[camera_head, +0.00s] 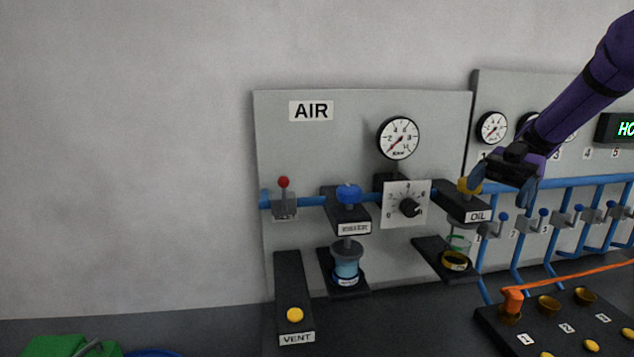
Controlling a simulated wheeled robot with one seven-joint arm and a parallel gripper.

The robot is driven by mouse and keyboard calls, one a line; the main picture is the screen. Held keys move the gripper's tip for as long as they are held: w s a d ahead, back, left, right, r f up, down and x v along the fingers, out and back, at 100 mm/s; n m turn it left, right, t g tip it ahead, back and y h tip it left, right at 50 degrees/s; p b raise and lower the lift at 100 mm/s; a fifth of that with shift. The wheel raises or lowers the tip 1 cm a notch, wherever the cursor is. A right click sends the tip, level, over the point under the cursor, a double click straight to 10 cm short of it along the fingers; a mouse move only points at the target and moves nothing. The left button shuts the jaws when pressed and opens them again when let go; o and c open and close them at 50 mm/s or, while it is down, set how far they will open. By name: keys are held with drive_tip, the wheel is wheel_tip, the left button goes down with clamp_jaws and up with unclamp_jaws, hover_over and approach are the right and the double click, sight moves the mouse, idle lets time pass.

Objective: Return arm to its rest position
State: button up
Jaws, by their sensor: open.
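My gripper (506,184) is at the end of my purple arm, which reaches in from the upper right. It is open, with its dark blue fingers apart, in front of the right edge of the AIR panel (330,160). The left finger is close to the yellow knob (463,186) above the OIL label (477,216); I cannot tell whether they touch. I see nothing held between the fingers.
The AIR panel carries a gauge (398,138), a dial (409,207), a blue knob (348,193) and a red-tipped lever (283,184). Blue pipes with valves (563,219) run at right. An orange hose (570,277) crosses a dark block (530,335). The wall at left is bare.

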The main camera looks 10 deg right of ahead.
drive_tip(key=w+a+r+m+t, duration=0.1)
drive_tip(key=w+a+r+t, duration=0.2)
drive_tip(key=w+a+t, duration=0.3)
drive_tip(key=w+a+r+m+t+h, duration=0.3)
drive_tip(key=r+m+t+h, duration=0.55)
drive_tip(key=t, duration=0.55)
drive_tip(key=s+d+r+m+h, duration=0.25)
drive_tip(key=s+m+h, duration=0.2)
drive_tip(key=m, duration=0.25)
drive_tip(key=s+a+f+m+g, duration=0.1)
drive_tip(key=s+f+m+g, duration=0.1)
drive_tip(key=s, duration=0.6)
drive_tip(key=s+a+f+m+g, duration=0.1)
drive_tip(key=s+f+m+g, duration=0.2)
drive_tip(key=s+f, duration=0.3)
drive_tip(key=s+a+f+m+g+y, duration=0.1)
drive_tip(key=s+f, duration=0.4)
drive_tip(key=s, duration=0.5)
drive_tip(key=m+g, duration=0.1)
drive_tip(key=g, duration=0.1)
drive_tip(key=shift+a+g, duration=0.4)
